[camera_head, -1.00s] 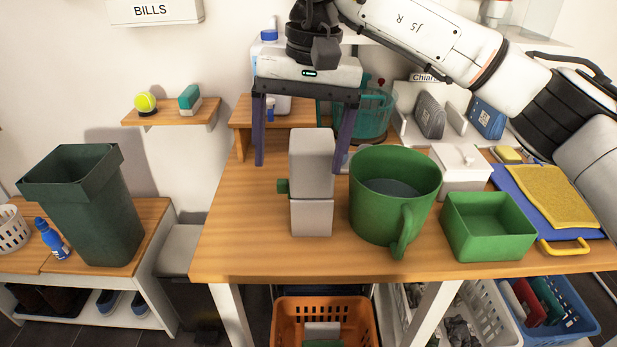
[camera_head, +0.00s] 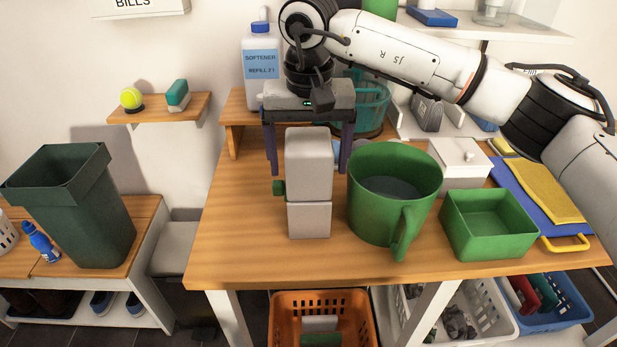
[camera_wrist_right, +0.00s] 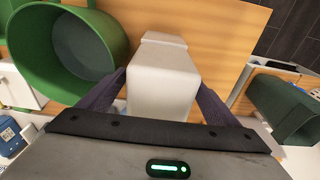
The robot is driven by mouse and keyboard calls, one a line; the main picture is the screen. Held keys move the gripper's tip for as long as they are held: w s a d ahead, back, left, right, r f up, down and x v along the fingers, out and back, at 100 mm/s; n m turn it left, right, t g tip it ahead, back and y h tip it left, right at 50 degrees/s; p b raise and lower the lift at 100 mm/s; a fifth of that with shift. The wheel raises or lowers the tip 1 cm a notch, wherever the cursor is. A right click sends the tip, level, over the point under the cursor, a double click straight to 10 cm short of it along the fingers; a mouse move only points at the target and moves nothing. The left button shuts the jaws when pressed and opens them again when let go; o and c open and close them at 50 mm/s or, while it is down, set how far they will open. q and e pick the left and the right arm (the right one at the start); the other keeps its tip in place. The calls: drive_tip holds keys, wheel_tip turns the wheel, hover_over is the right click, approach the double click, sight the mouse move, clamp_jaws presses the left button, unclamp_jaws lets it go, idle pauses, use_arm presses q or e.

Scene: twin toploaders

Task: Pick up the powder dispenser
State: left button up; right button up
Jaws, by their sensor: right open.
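The powder dispenser appears to be the pale grey two-part block (camera_head: 309,165) with a green knob on its left side, upright on the wooden table. In the right wrist view its pale body (camera_wrist_right: 162,80) stands between the fingers. My right gripper (camera_head: 309,172) is open, its dark fingers pointing down, one on each side of the dispenser's upper part. In the head view the dispenser hides part of the space between the fingers. I cannot tell whether either finger touches it. My left gripper is not in view.
A large green mug (camera_head: 392,205) stands close to the dispenser's right, with a green tray (camera_head: 488,240) beyond it. A softener bottle (camera_head: 262,72) and a teal basket (camera_head: 367,103) are behind. The wooden table (camera_head: 240,235) is clear at left.

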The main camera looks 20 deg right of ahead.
drive_tip(key=shift+w+f, duration=0.1)
drive_tip(key=shift+f, duration=0.45)
drive_tip(key=c, duration=1.4)
drive_tip(key=shift+r, duration=0.1)
drive_tip(key=shift+c, duration=0.2)
drive_tip(key=shift+r, duration=0.1)
